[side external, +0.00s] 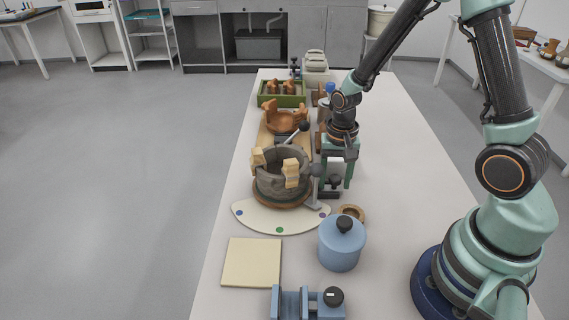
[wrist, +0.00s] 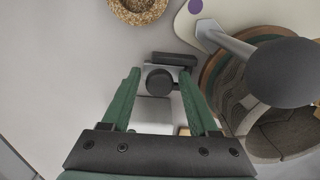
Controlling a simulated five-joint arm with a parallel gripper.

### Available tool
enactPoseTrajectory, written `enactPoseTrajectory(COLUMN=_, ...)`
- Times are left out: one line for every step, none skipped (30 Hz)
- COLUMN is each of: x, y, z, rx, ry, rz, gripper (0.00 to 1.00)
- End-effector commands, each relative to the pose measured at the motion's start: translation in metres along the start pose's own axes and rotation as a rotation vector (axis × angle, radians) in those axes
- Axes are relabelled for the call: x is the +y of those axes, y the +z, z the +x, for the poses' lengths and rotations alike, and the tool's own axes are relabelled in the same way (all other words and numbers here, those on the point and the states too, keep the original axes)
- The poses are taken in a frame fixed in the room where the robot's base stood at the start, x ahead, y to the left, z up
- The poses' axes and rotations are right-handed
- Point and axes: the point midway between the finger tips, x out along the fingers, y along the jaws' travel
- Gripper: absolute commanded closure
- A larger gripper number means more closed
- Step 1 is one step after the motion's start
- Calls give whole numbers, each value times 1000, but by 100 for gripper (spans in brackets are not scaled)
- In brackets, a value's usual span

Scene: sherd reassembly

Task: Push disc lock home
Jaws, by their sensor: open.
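In the wrist view a dark round disc (wrist: 160,80), which looks like the disc lock, sits on a small grey metal block beside a black bar (wrist: 178,59). My gripper (wrist: 160,74) is open, with one green finger on each side of the disc and no visible contact. In the side view my gripper (side external: 337,184) points down just right of the grey pot (side external: 282,178), over the small black fixture (side external: 330,193). Whether the disc is fully seated cannot be told.
A grey post with a dark knob (wrist: 285,72) stands close beside my gripper, next to the pot on its turntable. A cork ring (side external: 351,212), blue jar (side external: 342,248), cream palette (side external: 255,222) and blue clamp (side external: 290,305) lie nearer. The table's right side is clear.

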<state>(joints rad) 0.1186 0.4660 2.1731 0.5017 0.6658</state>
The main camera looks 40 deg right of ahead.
Motion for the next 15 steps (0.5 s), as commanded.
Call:
enactPoseTrajectory(x=1, y=0, z=2, rx=0, ry=0, rz=1, gripper=39)
enactPoseTrajectory(x=1, y=0, z=2, rx=0, ry=0, rz=1, gripper=39)
enactPoseTrajectory(x=1, y=0, z=2, rx=0, ry=0, rz=2, gripper=39)
enactPoseTrajectory(x=1, y=0, z=2, rx=0, ry=0, rz=2, gripper=44)
enactPoseTrajectory(x=1, y=0, z=2, rx=0, ry=0, rz=2, gripper=55)
enactPoseTrajectory(x=1, y=0, z=2, rx=-1, ry=0, rz=2, gripper=70)
enactPoseTrajectory(x=1, y=0, z=2, rx=-1, ry=1, rz=2, gripper=73)
enactPoseTrajectory(x=1, y=0, z=2, rx=-1, ry=1, rz=3, gripper=73)
enactPoseTrajectory(x=1, y=0, z=2, rx=-1, ry=1, rz=3, gripper=73)
enactPoseTrajectory(x=1, y=0, z=2, rx=-1, ry=1, rz=3, gripper=73)
enactPoseTrajectory(x=2, y=0, z=2, rx=-1, ry=1, rz=3, gripper=73)
enactPoseTrajectory(x=1, y=0, z=2, rx=-2, ry=1, rz=4, gripper=73)
enactPoseTrajectory(x=1, y=0, z=2, rx=-2, ry=1, rz=4, gripper=73)
enactPoseTrajectory(x=1, y=0, z=3, rx=-2, ry=2, rz=4, gripper=73)
enactPoseTrajectory(x=0, y=0, z=3, rx=-2, ry=2, rz=4, gripper=73)
